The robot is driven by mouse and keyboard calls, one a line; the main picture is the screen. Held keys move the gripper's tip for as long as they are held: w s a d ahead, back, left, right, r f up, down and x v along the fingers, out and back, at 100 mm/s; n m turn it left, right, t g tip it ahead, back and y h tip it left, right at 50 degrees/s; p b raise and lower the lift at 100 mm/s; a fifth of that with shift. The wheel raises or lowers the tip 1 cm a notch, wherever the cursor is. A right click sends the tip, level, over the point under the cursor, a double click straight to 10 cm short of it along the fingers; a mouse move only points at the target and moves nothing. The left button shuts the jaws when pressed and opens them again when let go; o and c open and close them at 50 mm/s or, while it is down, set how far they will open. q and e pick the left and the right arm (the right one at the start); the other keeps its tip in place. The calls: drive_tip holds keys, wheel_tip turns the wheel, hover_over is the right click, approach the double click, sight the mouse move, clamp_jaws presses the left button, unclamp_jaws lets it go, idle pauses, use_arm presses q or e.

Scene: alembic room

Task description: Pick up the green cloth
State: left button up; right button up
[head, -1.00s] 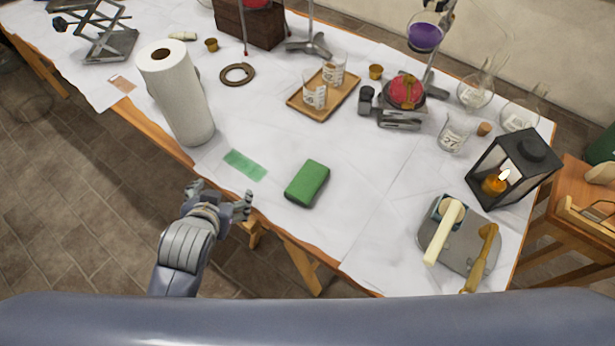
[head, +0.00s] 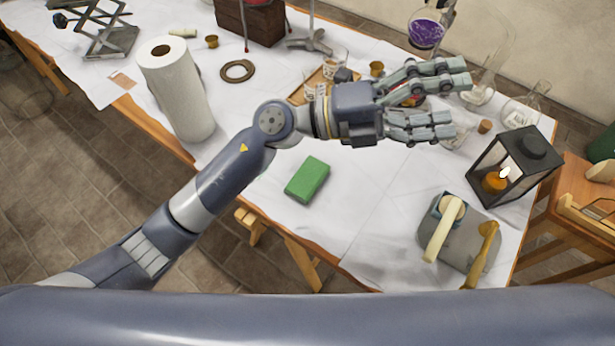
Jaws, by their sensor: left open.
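A green folded cloth (head: 307,180), a thick rounded block in shape, lies on the white-covered table (head: 370,215) near its front edge. My left arm reaches across the table from the lower left. My left gripper (head: 460,100) is open and empty, with its fingers spread toward the right. It is above the back right part of the table, up and to the right of the cloth and apart from it. It hides much of the red flask and its stand. My right gripper is not in view.
A paper towel roll (head: 177,90) stands left of my arm. A black lantern (head: 515,165) with a lit candle stands at the right edge. A grey board (head: 462,235) with tools lies at front right. Glass flasks (head: 485,85) stand behind my gripper. The cloth's right side is clear.

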use_arm(q)
wheel_tip(320, 180, down, 9)
drive_tip(key=s+d+m+g+y, duration=0.1)
drive_tip(key=s+m+g+y, duration=0.2)
drive_tip(key=m+y, duration=0.25)
drive_tip(key=t+y, duration=0.3)
drive_tip(key=y, duration=1.2)
hover_over(307, 176)
wheel_tip(307, 176, down, 12)
drive_tip(key=f, duration=0.3)
drive_tip(key=f+p, duration=0.1)
drive_tip(key=shift+w+f, duration=0.25)
drive_tip(key=f, duration=0.1)
drive_tip(key=f+p, duration=0.1)
drive_tip(key=f, duration=0.2)
drive_tip(key=shift+s+f, duration=0.3)
drive_tip(key=shift+f, duration=0.65)
drive_tip(key=c, duration=1.1)
